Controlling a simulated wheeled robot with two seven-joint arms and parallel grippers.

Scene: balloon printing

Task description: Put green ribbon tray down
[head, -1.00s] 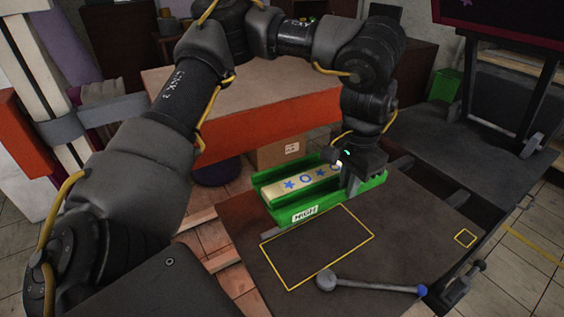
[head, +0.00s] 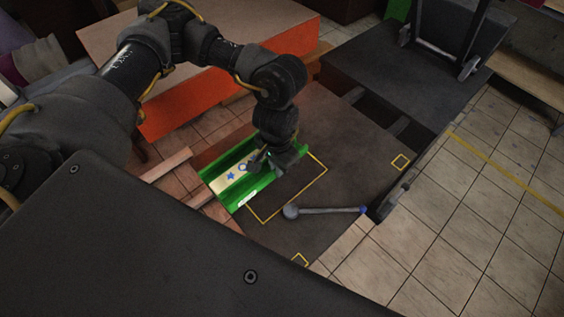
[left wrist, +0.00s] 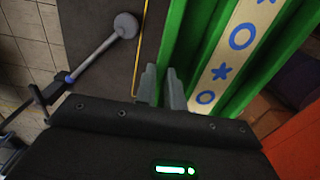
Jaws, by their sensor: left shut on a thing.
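The green ribbon tray (head: 212,181) holds a cream ribbon strip (head: 232,178) with blue stars and rings. It lies at the left edge of the yellow-outlined rectangle (head: 300,192) on the dark table, overlapping part of it; I cannot tell if it touches the table. My left gripper (head: 268,162) is shut on the tray's wall on its right side. In the left wrist view the fingers (left wrist: 162,88) pinch the green wall, and the tray (left wrist: 185,45) extends away from them. My right gripper is not in view.
A grey lever with a round knob (head: 291,212) lies just right of the rectangle. An orange-sided table (head: 185,108) stands behind, and a dark platform (head: 415,80) stands at the back right. My own dark body fills the lower left.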

